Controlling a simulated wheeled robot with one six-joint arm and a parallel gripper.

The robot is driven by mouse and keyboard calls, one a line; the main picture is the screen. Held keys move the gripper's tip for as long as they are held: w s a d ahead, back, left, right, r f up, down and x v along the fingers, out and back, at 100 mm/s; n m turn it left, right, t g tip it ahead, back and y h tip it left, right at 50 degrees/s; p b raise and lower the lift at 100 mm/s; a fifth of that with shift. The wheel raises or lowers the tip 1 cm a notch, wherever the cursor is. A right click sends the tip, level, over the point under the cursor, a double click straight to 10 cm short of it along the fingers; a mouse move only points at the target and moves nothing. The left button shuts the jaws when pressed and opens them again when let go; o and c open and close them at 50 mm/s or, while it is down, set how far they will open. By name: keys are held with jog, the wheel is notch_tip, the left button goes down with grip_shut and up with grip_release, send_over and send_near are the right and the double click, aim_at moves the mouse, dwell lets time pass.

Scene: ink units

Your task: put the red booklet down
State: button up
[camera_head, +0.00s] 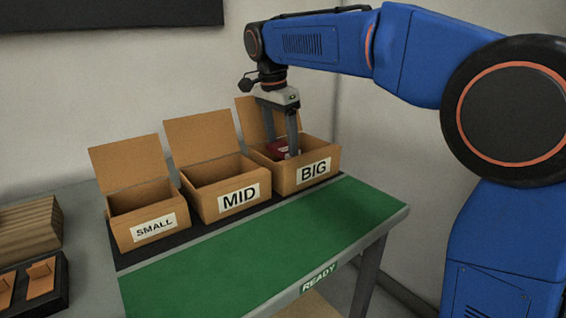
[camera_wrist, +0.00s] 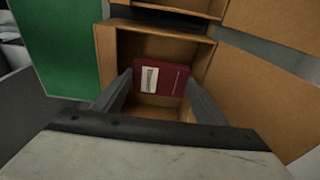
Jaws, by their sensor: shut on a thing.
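The red booklet (camera_wrist: 160,76) is held between the two fingers of my gripper (camera_wrist: 160,92) in the wrist view, with a pale label on its left part. In the head view my gripper (camera_head: 287,150) reaches down into the open box marked BIG (camera_head: 315,173), and a bit of the red booklet (camera_head: 278,149) shows between the fingers. The BIG box walls (camera_wrist: 108,62) surround the booklet in the wrist view. Whether the booklet touches the box floor cannot be told.
Open boxes marked MID (camera_head: 222,206) and SMALL (camera_head: 148,229) stand left of the BIG box, lids raised. A green mat (camera_head: 250,250) in front, marked READY, is clear. Stacked brown boards (camera_head: 28,222) and a black tray (camera_head: 62,285) lie at the far left.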

aim_at(276, 149)
jog(key=shift+f, duration=3.1)
jog(key=o, duration=0.8)
jog(key=shift+f, duration=0.15)
jog(key=shift+c, duration=0.2)
jog(key=shift+o, duration=0.2)
jog(key=r, duration=0.4)
jog(key=a+r, duration=0.1)
jog(key=r, duration=0.3)
jog(key=s+r, duration=0.1)
jog(key=r, duration=0.3)
jog(key=shift+a+r, duration=0.1)
jog(key=shift+a, duration=0.15)
jog(key=shift+s, duration=0.1)
